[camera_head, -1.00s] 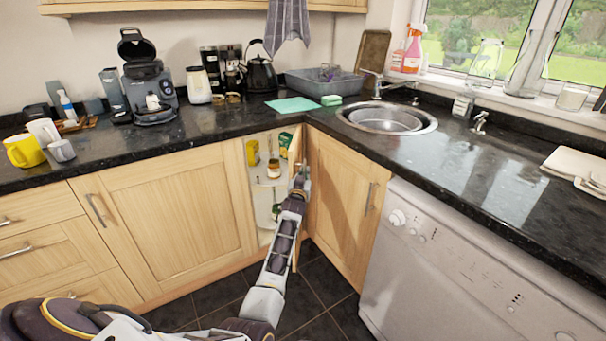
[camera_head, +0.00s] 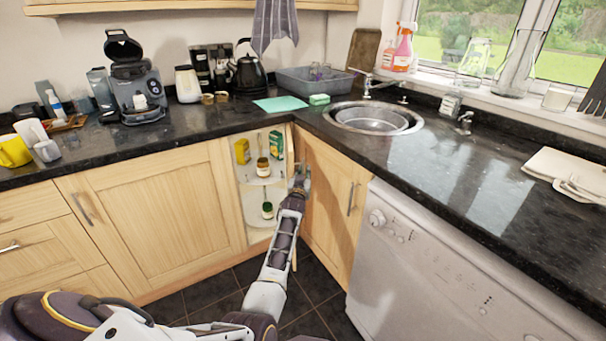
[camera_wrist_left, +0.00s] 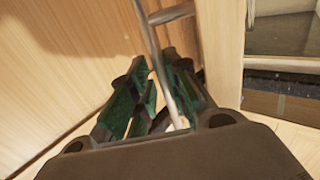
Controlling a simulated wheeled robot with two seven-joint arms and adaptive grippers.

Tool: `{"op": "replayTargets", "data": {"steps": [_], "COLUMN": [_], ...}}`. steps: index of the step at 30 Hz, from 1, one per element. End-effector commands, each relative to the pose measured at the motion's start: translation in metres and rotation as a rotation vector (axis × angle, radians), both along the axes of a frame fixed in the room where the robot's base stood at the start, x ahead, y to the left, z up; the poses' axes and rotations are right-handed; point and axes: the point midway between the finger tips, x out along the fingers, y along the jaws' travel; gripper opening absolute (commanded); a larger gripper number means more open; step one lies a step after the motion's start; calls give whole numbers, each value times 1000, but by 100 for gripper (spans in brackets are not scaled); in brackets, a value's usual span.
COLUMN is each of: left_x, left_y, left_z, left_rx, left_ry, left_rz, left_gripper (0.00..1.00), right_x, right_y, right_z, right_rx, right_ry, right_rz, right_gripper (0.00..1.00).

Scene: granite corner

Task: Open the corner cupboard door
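The corner cupboard (camera_head: 266,213) stands open under the counter corner, showing curved white shelves. Its wooden door (camera_head: 290,150) is swung out and seen nearly edge-on at the right of the opening. My left gripper (camera_head: 301,183) is at this door's outer side. In the left wrist view, the metal bar handle (camera_wrist_left: 160,50) runs between the green pads of my left gripper (camera_wrist_left: 158,100), which look closed around it. The door's edge (camera_wrist_left: 222,50) is right of the handle. My right gripper is not in view.
Jars (camera_head: 263,167) and boxes (camera_head: 276,144) stand on the cupboard shelves. A closed wooden cupboard front (camera_head: 330,215) is close on the right, then a white dishwasher (camera_head: 430,270). Another closed cupboard (camera_head: 150,215) is on the left. Dark floor tiles (camera_head: 310,290) lie clear in front.

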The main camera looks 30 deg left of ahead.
Motion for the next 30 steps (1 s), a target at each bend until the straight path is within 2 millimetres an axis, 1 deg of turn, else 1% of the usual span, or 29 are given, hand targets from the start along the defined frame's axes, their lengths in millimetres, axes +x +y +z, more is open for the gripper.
{"op": "replayTargets", "data": {"steps": [1, 13, 24, 28, 30], "left_x": [5, 3, 2, 2, 3], "left_y": [-5, 0, 0, 0, -1], "left_z": [10, 12, 9, 12, 17], "left_rx": [1, 4, 3, 3, 4], "left_ry": [-16, -19, -12, -11, -11], "left_rz": [-9, -2, -2, -2, -2], "left_gripper": [19, 19, 19, 19, 19], "right_x": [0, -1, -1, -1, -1], "right_y": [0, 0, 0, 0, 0], "right_z": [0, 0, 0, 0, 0], "right_rx": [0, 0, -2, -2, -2], "right_ry": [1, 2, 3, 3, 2], "right_rz": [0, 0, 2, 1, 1], "right_gripper": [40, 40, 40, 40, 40]}}
